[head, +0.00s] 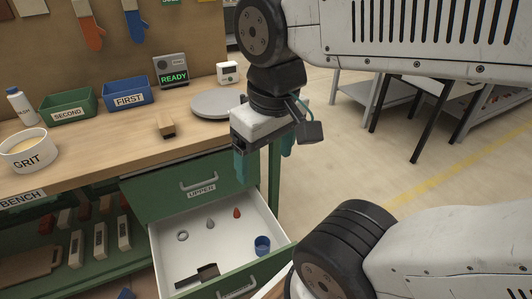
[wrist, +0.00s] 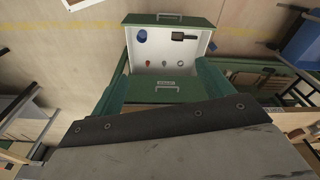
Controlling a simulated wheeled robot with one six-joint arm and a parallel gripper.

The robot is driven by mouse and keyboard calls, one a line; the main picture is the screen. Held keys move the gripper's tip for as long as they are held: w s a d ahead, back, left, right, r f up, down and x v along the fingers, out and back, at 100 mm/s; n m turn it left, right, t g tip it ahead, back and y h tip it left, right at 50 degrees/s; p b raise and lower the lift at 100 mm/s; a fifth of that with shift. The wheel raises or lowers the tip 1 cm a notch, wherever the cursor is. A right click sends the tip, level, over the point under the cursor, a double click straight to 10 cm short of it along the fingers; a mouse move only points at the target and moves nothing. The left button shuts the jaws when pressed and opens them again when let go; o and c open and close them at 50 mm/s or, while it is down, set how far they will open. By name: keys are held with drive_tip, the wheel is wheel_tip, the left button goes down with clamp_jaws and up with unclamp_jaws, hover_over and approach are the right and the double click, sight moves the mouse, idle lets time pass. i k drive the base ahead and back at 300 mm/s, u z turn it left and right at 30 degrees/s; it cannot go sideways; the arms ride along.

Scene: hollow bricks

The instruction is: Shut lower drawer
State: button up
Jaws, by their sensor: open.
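The lower drawer (head: 215,235) is pulled out below the bench, with a white inside and a green front. Its handle (head: 238,291) shows at the bottom of the head view. Inside lie a grey ring, a grey cone, a red cone, a blue cup and a dark tool. The upper drawer (head: 160,190) above it is shut. In the wrist view the open lower drawer (wrist: 185,62) shows beyond my fingers, its handle at the far edge. My gripper (head: 263,168) is open and empty, pointing down above the drawer's far right side, apart from it. My gripper also shows in the wrist view (wrist: 162,88).
Shelves with bricks (head: 75,247) lie at lower left.

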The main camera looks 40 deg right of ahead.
sight(231, 244)
drive_tip(key=z, duration=0.8)
drive_tip(key=k, duration=0.9)
drive_tip(key=u, duration=0.9)
drive_tip(key=i, duration=0.45)
drive_tip(key=z, duration=0.1)
